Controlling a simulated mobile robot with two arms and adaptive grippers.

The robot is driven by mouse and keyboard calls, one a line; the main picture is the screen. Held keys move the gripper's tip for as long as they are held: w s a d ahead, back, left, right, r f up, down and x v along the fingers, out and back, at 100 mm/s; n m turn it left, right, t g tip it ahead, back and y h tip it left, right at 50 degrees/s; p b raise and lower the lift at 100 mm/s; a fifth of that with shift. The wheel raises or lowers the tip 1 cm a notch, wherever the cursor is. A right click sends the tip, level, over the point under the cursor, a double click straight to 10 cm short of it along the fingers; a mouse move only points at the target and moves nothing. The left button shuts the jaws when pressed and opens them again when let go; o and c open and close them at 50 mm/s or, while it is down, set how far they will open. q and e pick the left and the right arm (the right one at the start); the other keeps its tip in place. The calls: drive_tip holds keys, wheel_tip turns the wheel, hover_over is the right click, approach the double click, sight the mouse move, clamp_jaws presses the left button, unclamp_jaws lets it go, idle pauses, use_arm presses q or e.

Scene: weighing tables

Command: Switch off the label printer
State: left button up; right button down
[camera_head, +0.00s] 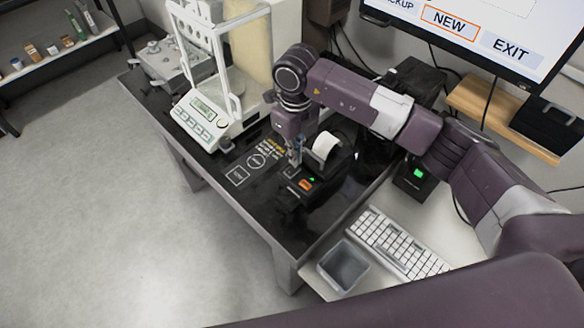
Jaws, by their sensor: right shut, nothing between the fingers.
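The label printer (328,182) is a black device with a white paper roll (325,146) on the dark table. Its front shows a small orange switch or button (305,184) and a small green light (312,178). My right arm reaches in from the right, and its gripper (293,160) points down at the printer's left side, just behind the orange part. It is shut and empty. I cannot tell whether the fingertips touch the printer. The arm hides some of the area behind the printer. My left gripper is not in view.
A white analytical balance (200,120) stands behind left on the table (245,200). A black box with a green light (415,180), a keyboard (398,245) and a grey bin (343,266) are at right. A monitor (470,35) hangs above. The floor at left is clear.

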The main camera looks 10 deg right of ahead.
drive_tip(key=shift+f+b, duration=0.9)
drive_tip(key=shift+f, duration=0.2)
idle(0.8)
drive_tip(key=shift+r, duration=0.1)
drive_tip(key=shift+r+p, duration=1.8)
drive_tip(key=shift+r, duration=1.65)
